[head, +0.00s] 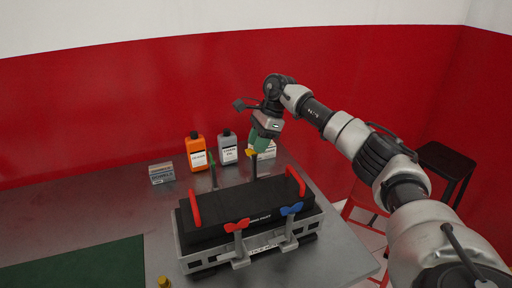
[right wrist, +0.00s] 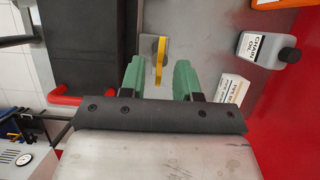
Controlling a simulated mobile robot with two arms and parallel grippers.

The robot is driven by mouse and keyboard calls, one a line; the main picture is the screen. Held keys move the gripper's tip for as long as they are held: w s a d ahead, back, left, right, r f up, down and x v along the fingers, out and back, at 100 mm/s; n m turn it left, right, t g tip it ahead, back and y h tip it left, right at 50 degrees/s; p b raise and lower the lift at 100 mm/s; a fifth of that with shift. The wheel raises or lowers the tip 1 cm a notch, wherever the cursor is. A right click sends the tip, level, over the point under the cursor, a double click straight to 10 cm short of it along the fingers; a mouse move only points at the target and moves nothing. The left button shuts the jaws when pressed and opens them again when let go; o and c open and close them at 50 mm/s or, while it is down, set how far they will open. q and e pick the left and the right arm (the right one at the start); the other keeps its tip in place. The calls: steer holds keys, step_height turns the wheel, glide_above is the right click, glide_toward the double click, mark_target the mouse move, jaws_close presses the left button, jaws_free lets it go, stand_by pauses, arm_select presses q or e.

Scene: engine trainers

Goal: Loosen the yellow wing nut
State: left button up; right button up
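The yellow wing nut (head: 250,153) stands on a dark post at the back edge of the black engine block. It also shows in the right wrist view (right wrist: 160,58), edge-on, on a grey mount. My right gripper (head: 261,140) has green fingers and hangs from above close to the wing nut. In the right wrist view the fingers (right wrist: 158,76) are apart, with the wing nut in line with the gap between them and nothing clamped. My left gripper is not in view.
The black block (head: 245,212) sits in a grey frame with red handles (head: 195,208). A red wing nut (head: 237,225) and a blue one (head: 291,209) are at its front, a green one (head: 212,158) behind.

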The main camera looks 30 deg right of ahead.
steer(key=v, duration=0.9)
steer(key=shift+b, duration=0.45)
